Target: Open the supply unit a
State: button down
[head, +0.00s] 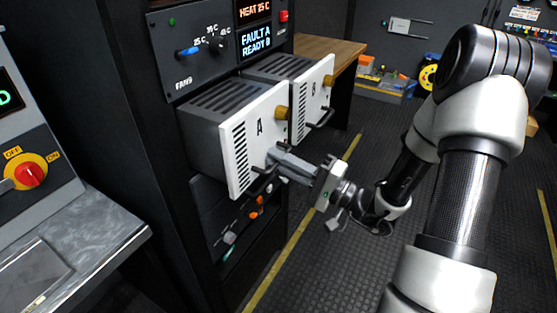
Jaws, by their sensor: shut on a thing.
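Supply unit A (246,155) is a grey vented box with a white front plate marked A. It sticks out of the dark rack at the middle left. A brass-coloured knob (281,113) sits at the upper right of its plate and a black handle lies low on the plate. My gripper (270,163) reaches in from the right, its grey fingers shut at the handle of unit A. The fingers hide most of the handle. Supply unit B (313,92), a like box with a white front, stands just right of and behind unit A.
Above is a control panel (205,45) with a blue knob and displays reading "HEAT 25 C", "FAULT A" and "READY B". Below unit A, an open bay shows orange and grey parts (256,207). A metal counter (90,240) with a red switch stands left. The dark floor in front is clear.

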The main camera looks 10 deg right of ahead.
jog(key=c, duration=2.1)
grip_release()
jog(key=v, duration=1.7)
jog(key=shift+d, duration=0.15)
jog(key=shift+s, duration=0.15)
